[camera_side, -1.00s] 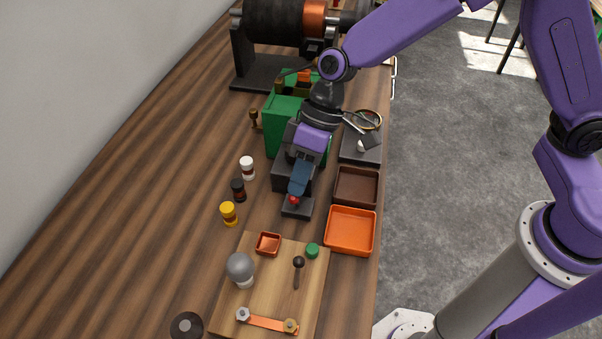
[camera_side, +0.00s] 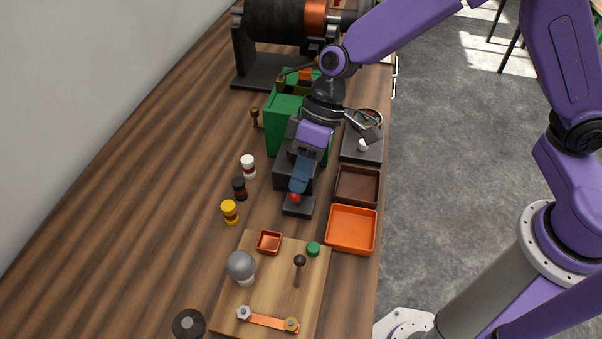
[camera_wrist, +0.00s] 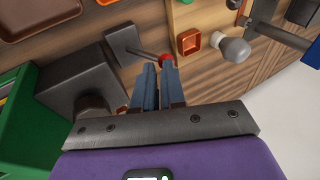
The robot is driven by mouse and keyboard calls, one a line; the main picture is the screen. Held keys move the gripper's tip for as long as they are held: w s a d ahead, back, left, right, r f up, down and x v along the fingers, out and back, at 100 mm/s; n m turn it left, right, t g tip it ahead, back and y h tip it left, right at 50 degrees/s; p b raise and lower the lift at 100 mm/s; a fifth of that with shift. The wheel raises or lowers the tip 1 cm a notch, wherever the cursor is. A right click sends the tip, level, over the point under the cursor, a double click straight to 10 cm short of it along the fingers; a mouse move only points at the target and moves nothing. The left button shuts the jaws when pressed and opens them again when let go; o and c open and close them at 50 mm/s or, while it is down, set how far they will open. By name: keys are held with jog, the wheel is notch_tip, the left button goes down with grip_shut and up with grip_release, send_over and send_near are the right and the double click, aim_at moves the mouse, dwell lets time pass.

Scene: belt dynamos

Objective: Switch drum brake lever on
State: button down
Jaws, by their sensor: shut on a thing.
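The lever is a thin rod with a red ball knob (camera_side: 295,198) on a small dark base (camera_side: 299,209). In the wrist view the red knob (camera_wrist: 165,61) shows at my fingertips, with the rod running left to the grey base (camera_wrist: 122,42). My gripper (camera_side: 298,190) points down at the lever from above and behind. In the wrist view my gripper (camera_wrist: 158,68) has its two blue-grey fingers close together at the knob. It is shut on the knob end of the lever. The fingers hide part of the knob.
An orange tray (camera_side: 350,248) and a brown tray (camera_side: 378,187) stand right of the lever. Several small bottles (camera_side: 239,189) stand to the left. A wooden board (camera_side: 265,290) with loose parts lies in front. A green machine housing (camera_side: 283,125) is behind.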

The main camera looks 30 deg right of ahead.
jog(key=v, duration=1.4)
jog(key=s+d+f+n+t+h, duration=0.1)
jog(key=s+d+f+n+h, duration=0.1)
jog(key=s+d, duration=0.8)
jog(key=s+d+f+n+t+h, duration=0.1)
jog(key=s+d+f+n+h, duration=0.1)
jog(key=s+d, duration=0.7)
jog(key=shift+s+d+f+h, duration=0.3)
jog(key=shift+s+d+f, duration=0.15)
jog(key=shift+s, duration=0.25)
